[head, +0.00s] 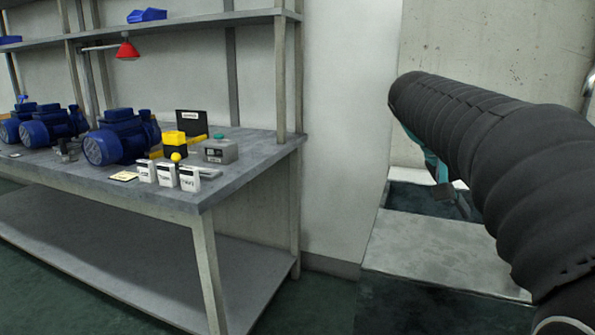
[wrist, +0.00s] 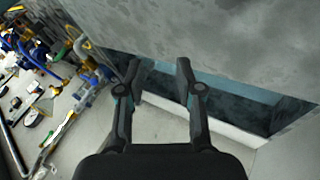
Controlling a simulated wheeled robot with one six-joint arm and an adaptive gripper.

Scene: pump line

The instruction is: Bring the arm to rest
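My arm, in a black ribbed sleeve, reaches across the right side of the head view, well away from the workbench. My gripper shows in the wrist view (wrist: 160,68), with its two dark fingers apart and nothing between them. In the head view only a small dark and teal part of it shows below the sleeve; the rest is hidden. The gripper hangs over bare floor and touches nothing that I can see.
A grey workbench (head: 250,157) at left carries blue motors (head: 121,138), small labelled boxes (head: 167,174) and a grey box (head: 220,151). A red lamp (head: 127,50) hangs under the shelf (head: 190,22). In the wrist view, pipes and tools (wrist: 50,70) lie at left.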

